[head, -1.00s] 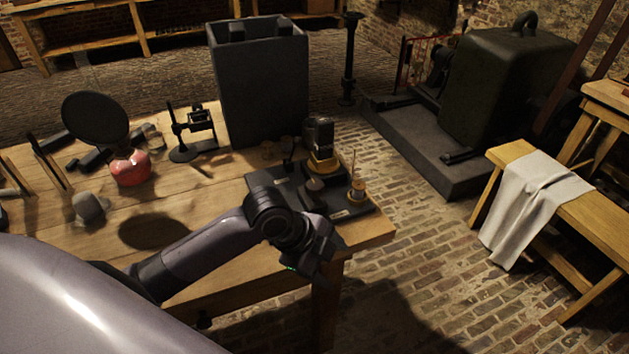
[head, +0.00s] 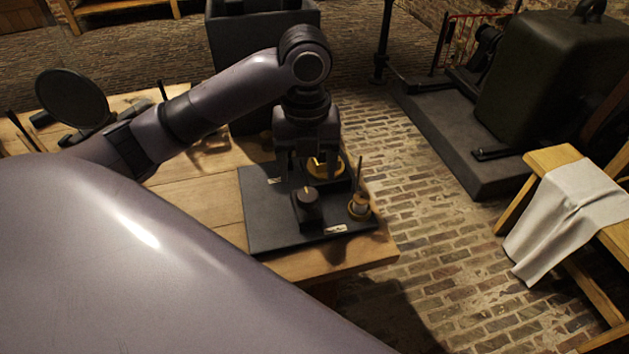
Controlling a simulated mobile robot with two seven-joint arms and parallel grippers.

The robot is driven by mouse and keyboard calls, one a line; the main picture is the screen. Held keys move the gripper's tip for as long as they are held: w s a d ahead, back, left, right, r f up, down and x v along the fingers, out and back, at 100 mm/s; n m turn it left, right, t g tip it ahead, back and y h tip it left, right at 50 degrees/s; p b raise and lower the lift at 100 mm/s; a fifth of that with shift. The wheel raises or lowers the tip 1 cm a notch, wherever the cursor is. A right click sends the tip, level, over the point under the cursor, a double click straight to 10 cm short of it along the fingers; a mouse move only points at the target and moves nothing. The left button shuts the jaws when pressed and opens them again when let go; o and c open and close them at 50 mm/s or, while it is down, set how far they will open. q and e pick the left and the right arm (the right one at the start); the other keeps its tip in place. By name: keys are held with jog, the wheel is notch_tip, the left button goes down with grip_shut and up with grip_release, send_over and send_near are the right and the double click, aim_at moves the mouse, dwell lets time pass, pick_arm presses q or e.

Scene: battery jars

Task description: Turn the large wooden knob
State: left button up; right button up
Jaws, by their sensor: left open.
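A dark board (head: 262,222) lies on the near right corner of the wooden table. My left gripper (head: 306,172) is open and points down over the board, just behind the knob in the picture. I cannot tell whether its fingers touch anything. My right gripper is not in view.
A small brass post (head: 359,206) with a thin upright rod stands right of the knob. A large dark box (head: 245,50) stands behind the board. A round black disc (head: 72,99) is at the left.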

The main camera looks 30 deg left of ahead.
aim_at(307, 194)
pick_arm(q)
notch_tip(307, 194, down, 6)
jog(key=shift+s+b, duration=0.1)
jog(key=shift+b, duration=0.25)
jog(key=c, duration=1.1)
